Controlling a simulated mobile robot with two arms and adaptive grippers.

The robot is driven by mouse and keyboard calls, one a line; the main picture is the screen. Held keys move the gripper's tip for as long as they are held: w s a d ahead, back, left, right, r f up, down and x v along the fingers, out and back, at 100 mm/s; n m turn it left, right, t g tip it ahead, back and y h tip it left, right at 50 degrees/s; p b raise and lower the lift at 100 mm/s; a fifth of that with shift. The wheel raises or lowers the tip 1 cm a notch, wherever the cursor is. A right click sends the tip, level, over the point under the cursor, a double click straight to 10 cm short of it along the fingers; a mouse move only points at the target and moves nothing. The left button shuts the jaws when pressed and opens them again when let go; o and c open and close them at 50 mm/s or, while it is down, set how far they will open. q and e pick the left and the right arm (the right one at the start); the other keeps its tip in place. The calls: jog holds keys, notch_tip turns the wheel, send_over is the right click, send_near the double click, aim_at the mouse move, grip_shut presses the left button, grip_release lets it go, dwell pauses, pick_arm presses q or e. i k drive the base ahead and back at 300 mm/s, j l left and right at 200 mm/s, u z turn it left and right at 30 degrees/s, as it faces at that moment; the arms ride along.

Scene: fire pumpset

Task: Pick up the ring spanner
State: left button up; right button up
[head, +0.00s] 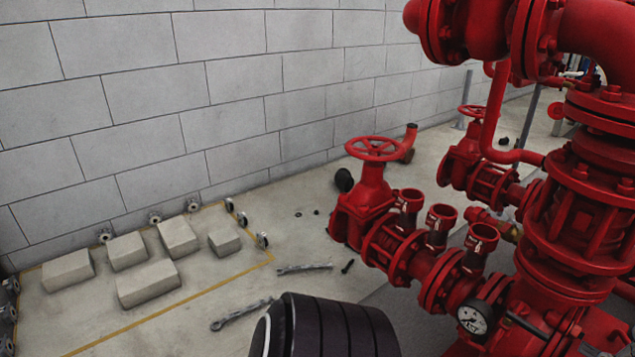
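Two grey metal spanners lie flat on the concrete floor in the head view. One spanner (304,268) lies near the middle, beside the red valve assembly. The other spanner (241,313) lies closer to me and to the left, slanting up to the right. At this size I cannot tell for sure which is the ring spanner. Neither of my grippers is in view. A dark rounded part at the bottom centre, probably mine, stands close to the right end of the nearer spanner.
Red pumpset pipework with a handwheel valve (372,190) and a pressure gauge (473,318) fills the right. A small dark bolt (347,266) lies by the farther spanner. Several concrete blocks (148,283) sit inside a yellow floor line at left. A block wall (150,110) closes the back.

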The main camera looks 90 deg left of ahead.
aim_at(224, 320)
jog(key=u, duration=2)
